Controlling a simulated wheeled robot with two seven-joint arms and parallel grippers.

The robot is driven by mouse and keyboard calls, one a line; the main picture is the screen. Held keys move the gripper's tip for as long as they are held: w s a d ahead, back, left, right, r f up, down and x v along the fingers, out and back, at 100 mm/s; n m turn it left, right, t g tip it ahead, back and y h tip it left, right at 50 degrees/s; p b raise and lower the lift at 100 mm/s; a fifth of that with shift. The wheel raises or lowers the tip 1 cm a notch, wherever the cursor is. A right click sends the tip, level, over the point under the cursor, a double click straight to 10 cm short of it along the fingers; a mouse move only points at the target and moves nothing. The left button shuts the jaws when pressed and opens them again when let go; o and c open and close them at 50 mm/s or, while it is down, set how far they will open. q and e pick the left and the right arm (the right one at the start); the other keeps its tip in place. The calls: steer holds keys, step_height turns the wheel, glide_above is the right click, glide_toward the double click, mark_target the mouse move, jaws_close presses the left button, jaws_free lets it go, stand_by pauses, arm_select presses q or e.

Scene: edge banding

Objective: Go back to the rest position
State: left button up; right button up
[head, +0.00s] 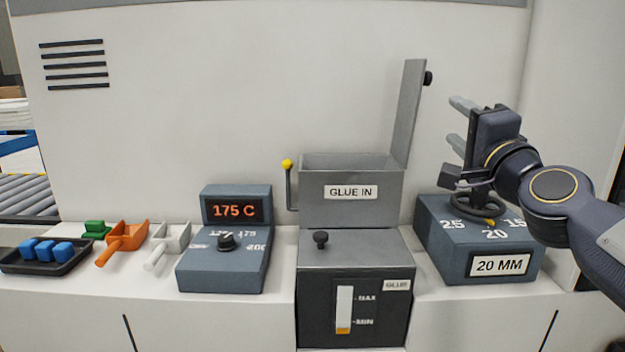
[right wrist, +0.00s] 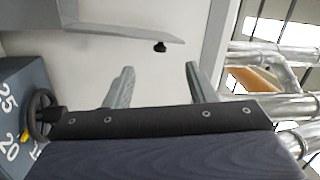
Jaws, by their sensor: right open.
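My right gripper (head: 460,122) is raised above the blue-grey width box (head: 440,245) at the right, its fingers pointing left toward the open glue lid. The fingers (right wrist: 158,85) stand apart with nothing between them in the right wrist view. The box bears a dark handwheel (head: 478,203) with a yellow pointer and a sign reading 20 MM (head: 499,265). The wheel also shows at the left of the right wrist view (right wrist: 38,115). I cannot tell from the head view how far the gripper is from the wheel. My left gripper is not in view.
The glue tank (head: 350,215) has its lid (head: 408,115) standing open. A box reading 175 C (head: 222,275) stands left of it.

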steer(key=s+a+f+n+g+p, duration=0.1)
steer(key=s+f+n+g+p, duration=0.3)
steer(key=s+f, duration=1)
steer(key=s+a+f+n+g+y+p, duration=0.1)
steer(key=s+f+n+g+p, duration=0.3)
steer(key=s+f+n+g, duration=0.4)
steer(key=s+f+g, duration=0.2)
steer(key=s+f, duration=0.5)
steer(key=f, duration=0.3)
steer(key=shift+s+a+f+n+g, duration=0.2)
steer(key=shift+s+a+n+g, duration=0.1)
steer(key=shift+n+g, duration=0.1)
